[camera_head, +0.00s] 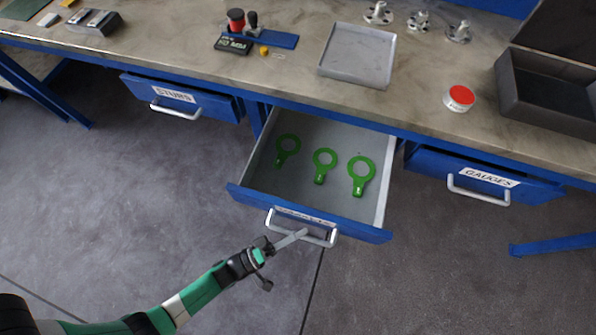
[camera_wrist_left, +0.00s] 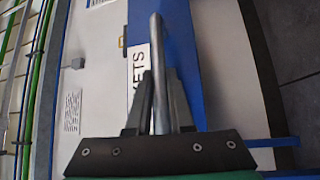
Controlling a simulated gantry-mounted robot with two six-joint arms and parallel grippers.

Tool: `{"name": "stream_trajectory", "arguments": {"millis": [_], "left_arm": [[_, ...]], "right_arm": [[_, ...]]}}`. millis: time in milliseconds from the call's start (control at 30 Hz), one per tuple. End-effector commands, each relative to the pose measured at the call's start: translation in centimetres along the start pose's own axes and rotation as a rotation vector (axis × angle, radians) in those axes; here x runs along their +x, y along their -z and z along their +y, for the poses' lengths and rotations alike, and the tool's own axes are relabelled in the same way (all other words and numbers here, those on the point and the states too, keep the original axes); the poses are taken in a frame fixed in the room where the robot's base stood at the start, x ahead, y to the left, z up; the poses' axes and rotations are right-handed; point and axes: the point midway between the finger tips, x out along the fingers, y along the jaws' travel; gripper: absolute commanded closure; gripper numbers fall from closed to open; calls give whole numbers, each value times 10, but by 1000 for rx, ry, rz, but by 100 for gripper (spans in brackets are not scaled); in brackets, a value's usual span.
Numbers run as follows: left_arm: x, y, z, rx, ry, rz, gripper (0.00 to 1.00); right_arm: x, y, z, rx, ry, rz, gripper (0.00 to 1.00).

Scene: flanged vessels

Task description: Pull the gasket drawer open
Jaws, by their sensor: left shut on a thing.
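The gasket drawer (camera_head: 312,135) stands pulled out from under the middle of the bench in the head view. Three green ring gaskets with tabs (camera_head: 324,165) lie apart on its grey floor. Its blue front (camera_head: 360,230) carries a label and a silver bar handle (camera_head: 318,241). My left gripper (camera_head: 300,235) is shut on the handle. In the left wrist view the fingers (camera_wrist_left: 160,105) close around the handle bar (camera_wrist_left: 156,60), beside a label ending in "KETS" (camera_wrist_left: 138,75). My right gripper is not in view.
The closed-looking studs drawer (camera_head: 190,100) is to the left and the gauges drawer (camera_head: 485,180) to the right. On the bench (camera_head: 290,20) are a grey tray (camera_head: 358,75), a red-topped round item (camera_head: 460,97) and a dark box (camera_head: 550,90). The floor in front is clear.

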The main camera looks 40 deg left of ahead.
Motion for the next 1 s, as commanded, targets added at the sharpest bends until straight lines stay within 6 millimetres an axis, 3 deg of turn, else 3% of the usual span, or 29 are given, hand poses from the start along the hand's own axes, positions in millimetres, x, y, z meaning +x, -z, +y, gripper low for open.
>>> {"name": "stream_trajectory", "arguments": {"millis": [500,533,667,1000], "left_arm": [[0,0,0,2,-1,-1,100],[0,0,0,2,-1,-1,75],[0,0,0,1,0,-1,51],[-1,0,-1,1,2,0,51]], "right_arm": [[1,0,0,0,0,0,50],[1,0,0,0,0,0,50],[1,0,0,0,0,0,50],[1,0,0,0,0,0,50]]}}
